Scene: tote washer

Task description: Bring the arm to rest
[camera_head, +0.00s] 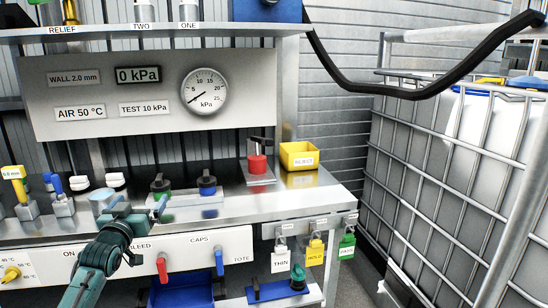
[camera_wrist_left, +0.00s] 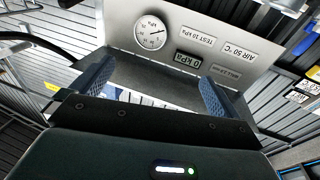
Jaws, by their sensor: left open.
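My left arm (camera_head: 104,255) comes in from the lower left, over the front of the steel bench. My left gripper (camera_head: 139,205) is at the bench's front edge, above the control strip. Its two fingers are spread apart with nothing seen between them. In the left wrist view the open fingers (camera_wrist_left: 155,93) stand apart, with the gauge panel (camera_wrist_left: 190,45) behind them. My right gripper does not show.
The bench (camera_head: 250,208) holds capped fittings, a red-topped part (camera_head: 257,164) and a yellow reject bin (camera_head: 299,156). A red lever (camera_head: 162,268) and blue lever (camera_head: 219,262) hang on the front strip. Tags hang at the right corner. A caged tank (camera_head: 450,150) stands right.

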